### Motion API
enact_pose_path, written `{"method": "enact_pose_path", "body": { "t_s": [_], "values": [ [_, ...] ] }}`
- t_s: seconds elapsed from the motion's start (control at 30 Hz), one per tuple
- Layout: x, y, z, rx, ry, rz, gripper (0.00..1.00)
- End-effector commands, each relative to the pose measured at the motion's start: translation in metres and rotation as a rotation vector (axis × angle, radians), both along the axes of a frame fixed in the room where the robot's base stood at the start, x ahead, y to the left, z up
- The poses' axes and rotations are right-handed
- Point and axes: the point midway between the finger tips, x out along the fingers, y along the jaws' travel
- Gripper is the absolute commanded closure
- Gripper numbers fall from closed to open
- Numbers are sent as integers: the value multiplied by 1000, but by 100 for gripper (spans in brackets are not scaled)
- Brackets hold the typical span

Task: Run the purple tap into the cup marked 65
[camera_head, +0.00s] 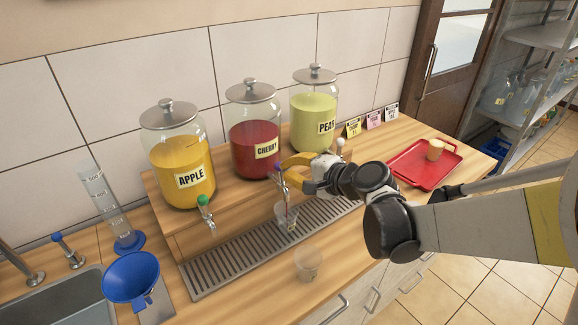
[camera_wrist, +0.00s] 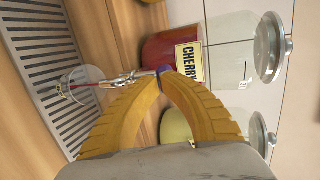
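The purple tap (camera_head: 278,168) is on the front of the cherry jar (camera_head: 254,134). My gripper (camera_head: 285,163) is at its handle. In the wrist view the yellow fingertips (camera_wrist: 166,78) come together right at the purple handle (camera_wrist: 166,70), which partly shows beyond them. A clear cup (camera_head: 287,216) stands upright on the drip tray below this tap; it also shows in the wrist view (camera_wrist: 80,84). A thin red stream runs from the spout into it. Its mark is too small to read. Another clear cup (camera_head: 308,263) stands on the counter in front of the tray.
The drip tray (camera_head: 225,268) runs along the front of the wooden stand. The apple jar (camera_head: 181,160) with a green tap is left, the pear jar (camera_head: 315,118) right. A blue funnel (camera_head: 131,278) and sink are left. A red tray (camera_head: 410,167) is right.

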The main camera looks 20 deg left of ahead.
Motion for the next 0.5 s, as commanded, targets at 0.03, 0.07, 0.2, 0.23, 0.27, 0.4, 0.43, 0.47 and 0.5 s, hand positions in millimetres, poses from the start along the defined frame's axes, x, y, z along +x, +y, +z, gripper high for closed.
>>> {"method": "enact_pose_path", "body": {
  "t_s": [0.03,0.07,0.2,0.23,0.27,0.4,0.43,0.47,0.5],
  "values": [
    [1,2,6,-19,16,1,100],
    [1,2,6,-33,27,2,100],
    [4,6,7,-103,86,3,100],
    [5,7,7,-117,98,3,100],
    [5,7,7,-130,110,1,100],
    [7,9,5,-162,137,0,100],
    [8,9,4,-161,137,0,100],
    [8,10,4,-161,137,0,100],
    [9,10,4,-161,137,1,100]
  ]
}}
